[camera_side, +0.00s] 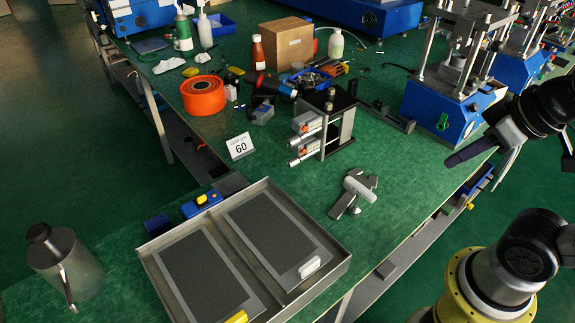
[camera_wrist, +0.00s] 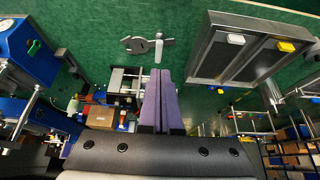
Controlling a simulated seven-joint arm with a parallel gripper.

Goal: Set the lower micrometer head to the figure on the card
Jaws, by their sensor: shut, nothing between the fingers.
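The micrometer stand (camera_side: 340,118) is a dark-topped metal fixture near the middle of the green bench. The upper micrometer head (camera_side: 307,122) and the lower micrometer head (camera_side: 304,148) stick out of its left side; their scales are too small to read. A white card (camera_side: 240,146) left of them reads "60" under small print. My gripper (camera_side: 452,162) is at the right, above the bench edge and well apart from the heads. In the wrist view its purple fingers (camera_wrist: 160,74) are together and empty. The fixture is partly visible there, left of the fingers.
A grey two-part tray (camera_side: 341,268) lies at the front, with a grey metal tool (camera_side: 352,194) right of it. A blue press (camera_side: 450,105) stands at the right. An orange tape roll (camera_side: 203,95) and bottles crowd the back. Bare green bench lies between fixture and gripper.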

